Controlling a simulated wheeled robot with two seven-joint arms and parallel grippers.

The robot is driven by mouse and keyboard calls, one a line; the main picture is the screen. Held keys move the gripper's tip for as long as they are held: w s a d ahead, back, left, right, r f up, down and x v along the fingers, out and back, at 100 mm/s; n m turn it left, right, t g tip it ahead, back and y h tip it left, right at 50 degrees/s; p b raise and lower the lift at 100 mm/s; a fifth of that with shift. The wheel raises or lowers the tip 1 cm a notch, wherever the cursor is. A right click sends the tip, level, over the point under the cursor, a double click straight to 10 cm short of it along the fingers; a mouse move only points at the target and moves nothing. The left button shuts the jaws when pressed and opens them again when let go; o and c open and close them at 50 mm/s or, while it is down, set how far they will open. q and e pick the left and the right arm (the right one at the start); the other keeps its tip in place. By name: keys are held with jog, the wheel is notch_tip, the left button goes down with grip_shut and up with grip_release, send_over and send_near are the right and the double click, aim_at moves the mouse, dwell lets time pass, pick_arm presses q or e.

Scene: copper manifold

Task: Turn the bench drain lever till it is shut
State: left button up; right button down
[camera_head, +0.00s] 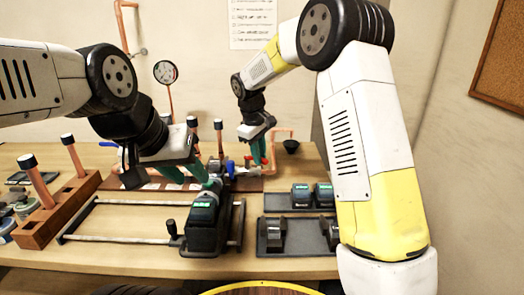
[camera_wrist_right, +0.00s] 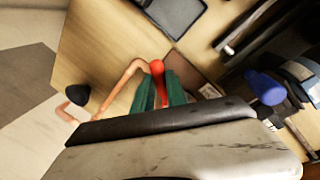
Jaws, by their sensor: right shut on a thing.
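The bench drain lever (camera_wrist_right: 157,68) is red with a rounded end and lies between the green fingers of my right gripper (camera_wrist_right: 161,90). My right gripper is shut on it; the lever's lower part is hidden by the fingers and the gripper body. In the head view my right gripper (camera_head: 259,152) is at the back of the bench, beside a copper drain pipe (camera_head: 281,132). Whether the lever is fully turned cannot be told. My left gripper (camera_head: 195,178) has its green fingers apart, above and beside a black device on rails, and appears empty.
The black device (camera_head: 204,222) stands on a rail frame at the front middle. Two dark trays with black parts (camera_head: 290,237) lie to its right. A wooden block with copper tubes (camera_head: 58,205) is at left. A black cup (camera_head: 291,146) sits by the drain pipe.

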jog(key=shift+s+a+m+g+h, duration=0.25)
jog(key=shift+a+m, duration=0.55)
jog(key=shift+m, duration=1)
jog(key=shift+s+a+m+g, duration=0.35)
jog(key=shift+a+m, duration=0.5)
jog(key=shift+m, duration=0.95)
jog(key=shift+s+a+m+g+h, duration=0.25)
jog(key=shift+a+m, duration=0.55)
jog(key=shift+m, duration=1)
jog(key=shift+a+r, duration=0.1)
jog(key=shift+a, duration=0.05)
jog(key=c, duration=1.3)
grip_release()
jog(key=shift+a, duration=0.1)
jog(key=shift+c, duration=0.2)
jog(key=shift+s, duration=0.1)
jog(key=v, duration=0.7)
jog(key=shift+r, duration=0.4)
